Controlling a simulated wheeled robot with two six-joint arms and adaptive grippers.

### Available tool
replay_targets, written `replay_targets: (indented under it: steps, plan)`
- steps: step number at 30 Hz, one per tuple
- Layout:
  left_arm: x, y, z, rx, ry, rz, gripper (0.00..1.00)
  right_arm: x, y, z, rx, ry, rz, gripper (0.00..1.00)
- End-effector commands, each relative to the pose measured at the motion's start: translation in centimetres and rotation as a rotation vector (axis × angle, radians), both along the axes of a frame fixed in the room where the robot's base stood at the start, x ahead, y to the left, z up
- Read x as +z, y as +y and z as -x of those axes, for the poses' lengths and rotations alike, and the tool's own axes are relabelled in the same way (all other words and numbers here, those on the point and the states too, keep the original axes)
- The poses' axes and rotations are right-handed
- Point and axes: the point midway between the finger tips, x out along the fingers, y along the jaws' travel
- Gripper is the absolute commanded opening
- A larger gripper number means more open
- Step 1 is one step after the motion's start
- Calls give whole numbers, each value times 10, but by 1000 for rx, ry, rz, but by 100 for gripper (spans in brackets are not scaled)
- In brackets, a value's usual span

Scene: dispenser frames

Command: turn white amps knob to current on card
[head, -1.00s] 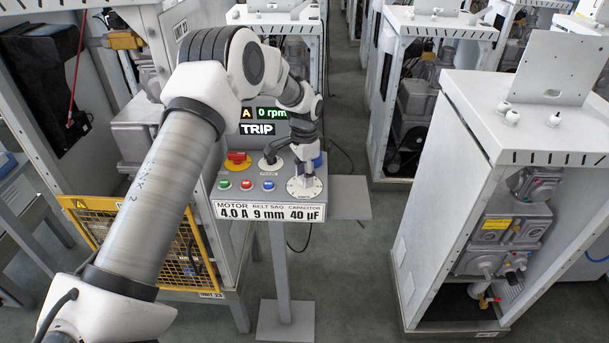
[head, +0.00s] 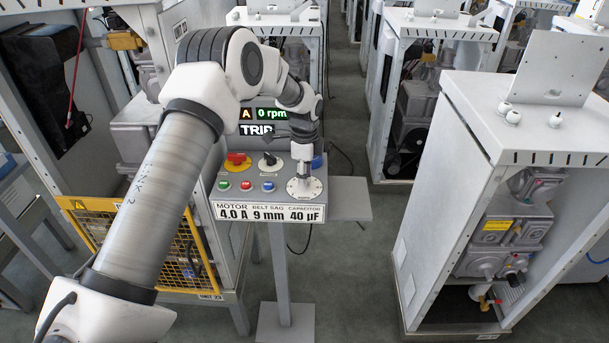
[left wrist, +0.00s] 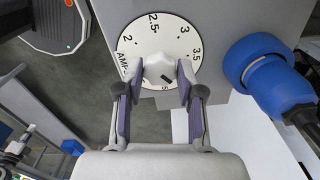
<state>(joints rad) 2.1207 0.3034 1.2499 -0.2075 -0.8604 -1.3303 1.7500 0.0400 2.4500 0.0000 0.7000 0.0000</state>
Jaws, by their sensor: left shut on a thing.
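The white amps knob (left wrist: 160,68) sits in the middle of a round white dial (left wrist: 185,48) marked 2, 2.5, 3 and 3.5 in the left wrist view. My left gripper (left wrist: 160,78) is shut on the knob, one finger on each side. A short black mark shows on the knob; which number it points to is unclear. The lower part of the dial is hidden by the gripper. In the head view my left gripper (head: 304,176) stands over the dial (head: 292,188). The card (head: 270,212) reads motor 4.0 A, belt sag 9 mm, capacitor 40 µF.
The panel holds a red knob on yellow (head: 237,160), a black selector (head: 269,161) and green, red and blue buttons. The display (head: 256,129) reads TRIP and 0 rpm. A blue connector (left wrist: 265,75) is close right of the dial. A white cabinet (head: 420,200) stands right.

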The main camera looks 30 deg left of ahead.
Motion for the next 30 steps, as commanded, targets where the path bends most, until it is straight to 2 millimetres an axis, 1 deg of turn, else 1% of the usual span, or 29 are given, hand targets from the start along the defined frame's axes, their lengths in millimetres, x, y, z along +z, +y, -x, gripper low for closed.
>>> replay_targets:
  steps: [13, 14, 15, 16, 26, 29, 30]
  plan:
    - [-2, 0, 1, -12, 5, 1, 3, 0, 0, 0, 0, 0, 0, 0]
    - [-2, 0, 1, -12, 5, 1, 41, 0, 0, 0, 0, 0, 0, 0]
    - [-2, 0, 1, -12, 4, 0, 55, 0, 0, 0, 0, 0, 0, 0]
    - [-2, 0, 1, -12, 4, 0, 62, 0, 0, 0, 0, 0, 0, 0]
    - [2, 0, 0, -11, 1, 0, 62, 0, 0, 0, 0, 0, 0, 0]
    - [14, 0, 0, -12, -1, 0, 62, 0, 0, 0, 0, 0, 0, 0]
    - [22, 0, -1, -12, -2, 0, 62, 0, 0, 0, 0, 0, 0, 0]
